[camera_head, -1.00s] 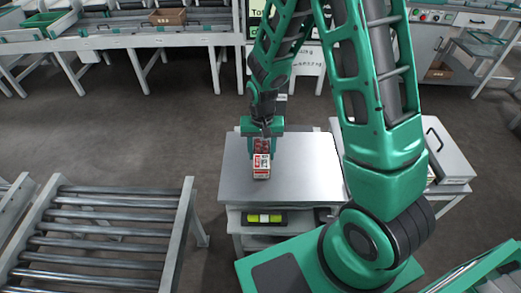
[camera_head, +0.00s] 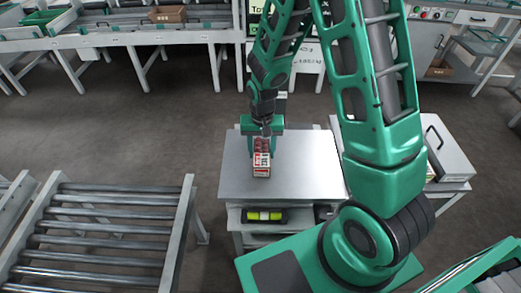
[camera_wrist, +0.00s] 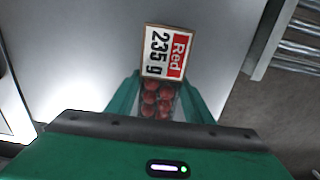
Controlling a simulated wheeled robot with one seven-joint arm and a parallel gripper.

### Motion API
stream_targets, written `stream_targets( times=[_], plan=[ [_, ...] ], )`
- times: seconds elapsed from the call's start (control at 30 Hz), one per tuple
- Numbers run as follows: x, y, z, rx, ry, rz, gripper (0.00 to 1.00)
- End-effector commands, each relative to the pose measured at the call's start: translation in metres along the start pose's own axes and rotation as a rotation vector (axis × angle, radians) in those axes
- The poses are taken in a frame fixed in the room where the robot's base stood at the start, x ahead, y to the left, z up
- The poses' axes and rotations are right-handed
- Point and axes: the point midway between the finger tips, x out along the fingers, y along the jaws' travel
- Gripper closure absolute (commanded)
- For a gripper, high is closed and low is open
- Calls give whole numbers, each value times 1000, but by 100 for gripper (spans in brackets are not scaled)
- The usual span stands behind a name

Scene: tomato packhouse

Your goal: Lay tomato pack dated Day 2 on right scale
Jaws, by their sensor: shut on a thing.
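My gripper (camera_head: 264,150) is shut on a tomato pack (camera_head: 261,165) with a white and red label, above or at a flat grey metal top (camera_head: 310,180). I cannot tell whether the pack touches that top. In the wrist view the pack (camera_wrist: 158,75) sits between my green fingers; its label reads "Red" and "235 g", and red tomatoes show below it. No date is readable. The grey top (camera_wrist: 90,50) also fills much of the wrist view. I cannot make out which surface is the right scale.
A roller conveyor (camera_head: 110,235) stands at front left. A yellow-green item (camera_head: 264,216) lies on a shelf below the grey top. A grey lidded box (camera_head: 448,155) stands at right. A long bench with a brown crate (camera_head: 167,14) is at the back. The top's right half is bare.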

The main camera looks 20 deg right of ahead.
Motion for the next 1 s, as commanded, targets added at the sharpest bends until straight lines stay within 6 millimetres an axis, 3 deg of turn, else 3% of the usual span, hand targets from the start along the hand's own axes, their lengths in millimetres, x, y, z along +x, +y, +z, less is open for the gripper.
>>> stream_targets(
  times=[0.1,0.13,0.2,0.23,0.67,1.0],
  plan=[
    [2,0,0,0,0,0,82],
    [2,0,0,0,0,0,51],
    [2,0,0,0,0,0,34],
    [2,0,0,1,0,0,31],
    [-7,0,-1,1,2,-1,31],
    [-63,0,-2,2,4,-3,31]
  ],
)
